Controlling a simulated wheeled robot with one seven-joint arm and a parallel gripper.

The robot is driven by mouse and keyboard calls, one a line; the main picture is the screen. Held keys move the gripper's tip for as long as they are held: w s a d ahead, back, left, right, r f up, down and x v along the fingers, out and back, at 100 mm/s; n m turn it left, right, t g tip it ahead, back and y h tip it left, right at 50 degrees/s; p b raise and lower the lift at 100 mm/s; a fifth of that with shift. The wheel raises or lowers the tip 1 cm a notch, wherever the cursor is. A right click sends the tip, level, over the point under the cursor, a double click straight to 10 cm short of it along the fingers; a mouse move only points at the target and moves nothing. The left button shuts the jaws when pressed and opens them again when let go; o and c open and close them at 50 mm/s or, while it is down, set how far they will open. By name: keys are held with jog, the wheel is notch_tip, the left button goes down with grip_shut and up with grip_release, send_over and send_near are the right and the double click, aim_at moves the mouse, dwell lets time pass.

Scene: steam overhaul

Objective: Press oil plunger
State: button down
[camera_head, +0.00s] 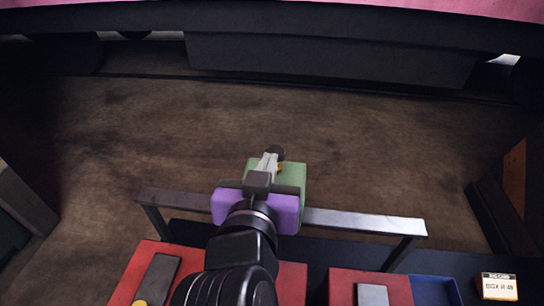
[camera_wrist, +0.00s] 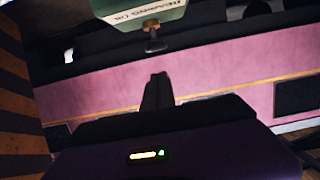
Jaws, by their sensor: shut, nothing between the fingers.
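A green oil box (camera_head: 291,178) sits behind and to the right of my gripper in the head view, partly hidden by it. In the wrist view the green box (camera_wrist: 135,12) is at the top edge, with lettering that ends in "Oil". Its plunger, a brass collar and a dark round knob (camera_wrist: 154,46), sticks out towards my fingers. The dark knob (camera_head: 277,152) also shows in the head view, just by the fingertips. My gripper (camera_head: 267,160) is shut and empty. In the wrist view its fingertips (camera_wrist: 159,77) point at the knob, with a visible gap between them.
A metal rail (camera_head: 365,222) runs across under my arm. Red trays (camera_head: 318,285) and a blue tray (camera_head: 434,290) lie at the front, beside a small labelled box (camera_head: 497,287). A pink vehicle side (camera_wrist: 225,68) fills the wrist view's background. The brown floor beyond is clear.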

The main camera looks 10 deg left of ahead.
jog(key=shift+v, duration=1.35)
dwell(0.4)
